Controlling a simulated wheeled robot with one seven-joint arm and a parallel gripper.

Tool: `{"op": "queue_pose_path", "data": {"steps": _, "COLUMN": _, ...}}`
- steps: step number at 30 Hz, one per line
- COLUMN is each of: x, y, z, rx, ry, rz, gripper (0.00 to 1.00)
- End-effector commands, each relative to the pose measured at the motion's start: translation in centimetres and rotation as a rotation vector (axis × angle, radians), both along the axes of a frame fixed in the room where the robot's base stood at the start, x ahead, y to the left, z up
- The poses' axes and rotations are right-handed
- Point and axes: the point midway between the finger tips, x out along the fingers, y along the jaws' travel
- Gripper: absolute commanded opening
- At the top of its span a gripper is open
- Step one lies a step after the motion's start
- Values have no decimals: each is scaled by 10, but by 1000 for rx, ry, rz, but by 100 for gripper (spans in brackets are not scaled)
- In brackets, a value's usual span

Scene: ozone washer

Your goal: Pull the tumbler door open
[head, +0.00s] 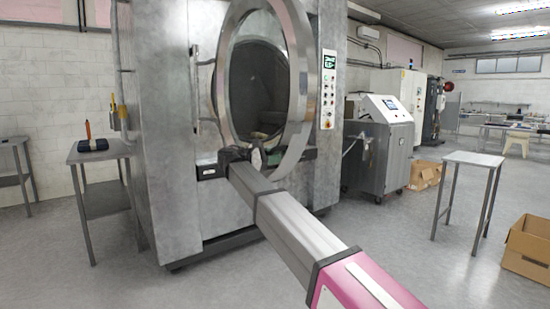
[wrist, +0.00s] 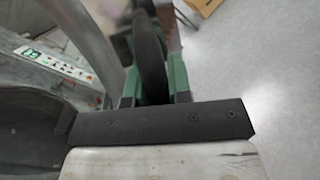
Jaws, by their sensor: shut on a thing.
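The tumbler door (head: 300,85) is a round metal ring with dark glass on the front of the large grey machine (head: 165,100). The ring stands at an angle to the machine's front, so it looks ajar. My gripper (head: 258,157) is at the lower part of the door. In the wrist view, the green fingers of my gripper (wrist: 154,85) close on both sides of a dark upright handle (wrist: 149,50). The grey door rim (wrist: 92,35) passes just left of the fingers. The handle is mostly hidden by my gripper in the head view.
The control panel (head: 327,90) is on the machine right of the door. A grey cabinet with a screen (head: 380,140) stands further right. A small table (head: 474,159) and a cardboard box (head: 528,248) are at the right. Another metal table (head: 98,152) stands left. Floor in front is clear.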

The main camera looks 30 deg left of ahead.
Motion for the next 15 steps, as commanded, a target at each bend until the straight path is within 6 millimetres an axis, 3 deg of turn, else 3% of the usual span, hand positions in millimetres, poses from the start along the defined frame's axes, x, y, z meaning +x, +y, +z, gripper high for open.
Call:
{"op": "queue_pose_path", "data": {"steps": 4, "x": 0, "y": -1, "z": -3, "rx": 2, "ry": 7, "rz": -1, "gripper": 0}}
{"op": "queue_pose_path", "data": {"steps": 5, "x": 0, "y": -1, "z": -3, "rx": 2, "ry": 6, "rz": -2, "gripper": 25}}
{"op": "queue_pose_path", "data": {"steps": 6, "x": 0, "y": -1, "z": -3, "rx": 1, "ry": 6, "rz": -1, "gripper": 29}}
{"op": "queue_pose_path", "data": {"steps": 15, "x": -1, "y": 1, "z": -1, "rx": 0, "ry": 2, "rz": 0, "gripper": 29}}
